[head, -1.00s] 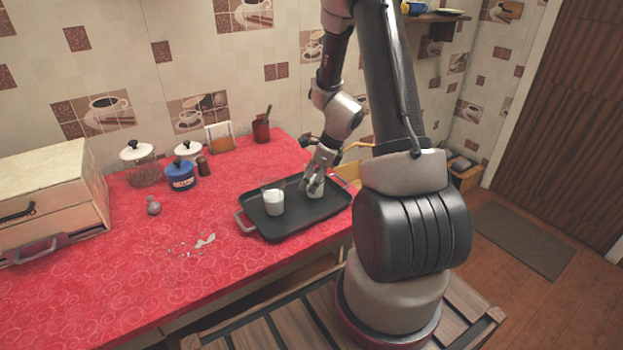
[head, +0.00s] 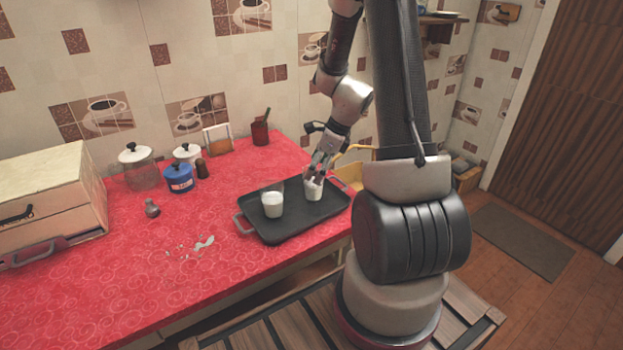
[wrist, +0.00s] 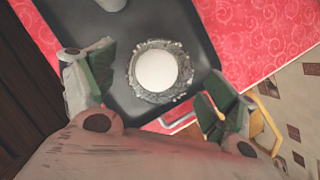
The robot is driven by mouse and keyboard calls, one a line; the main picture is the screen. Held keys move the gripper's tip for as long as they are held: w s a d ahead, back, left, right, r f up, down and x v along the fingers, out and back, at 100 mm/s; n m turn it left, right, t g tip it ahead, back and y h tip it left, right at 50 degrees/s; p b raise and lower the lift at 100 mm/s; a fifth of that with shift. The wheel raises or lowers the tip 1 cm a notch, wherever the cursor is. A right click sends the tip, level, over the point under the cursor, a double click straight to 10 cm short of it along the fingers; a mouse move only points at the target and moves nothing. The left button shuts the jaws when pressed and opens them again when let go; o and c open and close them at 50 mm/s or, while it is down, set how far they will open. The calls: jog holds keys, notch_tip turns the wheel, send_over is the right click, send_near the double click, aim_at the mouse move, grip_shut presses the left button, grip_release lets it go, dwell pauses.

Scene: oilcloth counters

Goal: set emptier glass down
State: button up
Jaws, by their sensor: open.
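A dark tray (head: 285,230) with light handles lies on the red counter. Two clear glasses with white contents stand upright on it, the left glass (head: 272,206) and the right glass (head: 313,190). The head view does not clearly show which holds less. My gripper (head: 315,173) is open just above the right glass. In the wrist view its green-padded fingers (wrist: 153,100) are spread wide, with a glass (wrist: 158,71) seen from above between and beyond them, touching neither. Part of another glass (wrist: 110,4) shows at the top edge.
White fragments or spills (head: 203,243) lie on the red cloth (head: 120,270) left of the tray. A small grey bottle (head: 152,208), a blue pot (head: 179,178), white-lidded jars and a red cup (head: 260,132) stand farther back. A cream drawer box (head: 45,195) is at far left.

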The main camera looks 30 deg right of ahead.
jog(key=v, duration=0.6)
jog(key=s+a+r+n+h, duration=0.1)
jog(key=s+a+r+n, duration=0.25)
jog(key=r+n, duration=0.25)
jog(key=s+a+r+n, duration=0.3)
jog(key=s+r+n, duration=0.1)
jog(key=r+n, duration=0.25)
jog(key=s+r+n+h, duration=0.1)
jog(key=s+r+n, duration=0.2)
jog(key=s+n, duration=0.3)
jog(key=s+a+r+n+t+h, duration=0.1)
jog(key=s+r+n, duration=0.2)
jog(key=s+n, duration=0.4)
jog(key=shift+s+r+n, duration=0.25)
jog(key=shift+r+n, duration=0.15)
jog(key=shift+n, duration=0.15)
